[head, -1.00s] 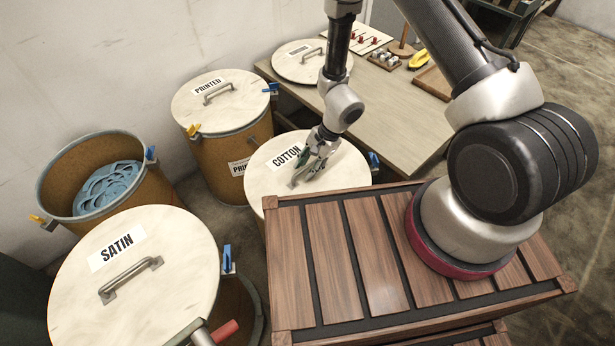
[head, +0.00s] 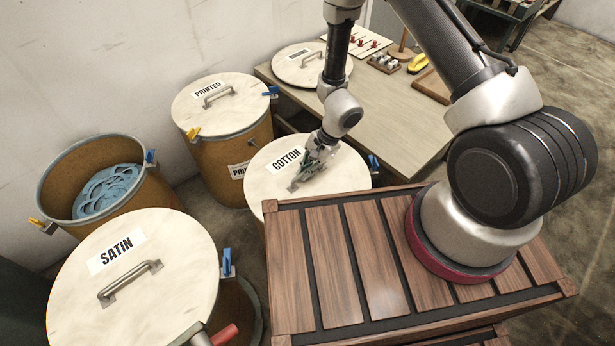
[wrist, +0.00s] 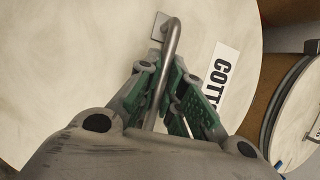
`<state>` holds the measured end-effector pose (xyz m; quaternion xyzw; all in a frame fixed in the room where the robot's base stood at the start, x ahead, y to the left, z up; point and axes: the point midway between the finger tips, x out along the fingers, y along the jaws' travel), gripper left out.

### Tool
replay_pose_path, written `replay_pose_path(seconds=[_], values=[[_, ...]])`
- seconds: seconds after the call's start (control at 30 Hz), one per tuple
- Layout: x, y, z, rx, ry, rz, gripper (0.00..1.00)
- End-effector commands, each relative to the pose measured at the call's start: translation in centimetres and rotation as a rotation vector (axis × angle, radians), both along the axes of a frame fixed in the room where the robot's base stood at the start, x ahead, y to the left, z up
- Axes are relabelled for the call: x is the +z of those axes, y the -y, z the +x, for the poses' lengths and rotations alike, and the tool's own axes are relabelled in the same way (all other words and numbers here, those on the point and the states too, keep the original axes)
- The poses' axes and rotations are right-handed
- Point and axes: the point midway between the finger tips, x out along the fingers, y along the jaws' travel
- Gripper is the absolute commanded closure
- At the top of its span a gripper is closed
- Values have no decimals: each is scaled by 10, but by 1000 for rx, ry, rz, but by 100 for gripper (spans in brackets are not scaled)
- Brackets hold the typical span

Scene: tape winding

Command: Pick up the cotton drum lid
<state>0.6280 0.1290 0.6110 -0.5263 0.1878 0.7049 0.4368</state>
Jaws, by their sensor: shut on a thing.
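The cotton drum lid (head: 345,172) is a round pale wooden disc with a "COTTON" label, lying on its drum in the middle of the head view. In the wrist view the lid (wrist: 90,70) fills much of the picture, with part of its label at the right. Its metal bar handle (wrist: 170,45) runs between the green-padded fingers. My gripper (head: 312,168) is down at the lid and shut on this handle; it also shows in the wrist view (wrist: 168,95). The handle's near end is hidden by the gripper. The lid looks level on the drum.
The satin drum lid (head: 180,255) is at front left, the printed drum lid (head: 235,105) behind. An open drum (head: 55,170) holds blue material. A table (head: 400,115) with another lid (head: 290,62) stands behind. The slatted wooden surface (head: 335,255) under my arm's base is close to the cotton lid.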

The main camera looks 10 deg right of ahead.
Motion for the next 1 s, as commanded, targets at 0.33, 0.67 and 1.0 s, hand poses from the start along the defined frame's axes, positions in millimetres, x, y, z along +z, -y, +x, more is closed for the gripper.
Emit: replay_pose_path(seconds=[0.33, 0.67, 1.0], values=[[30, -1, 1, 2, 3, 2, 100], [87, -1, 1, 2, 3, 1, 100], [101, 0, 0, 0, -1, 1, 100]])
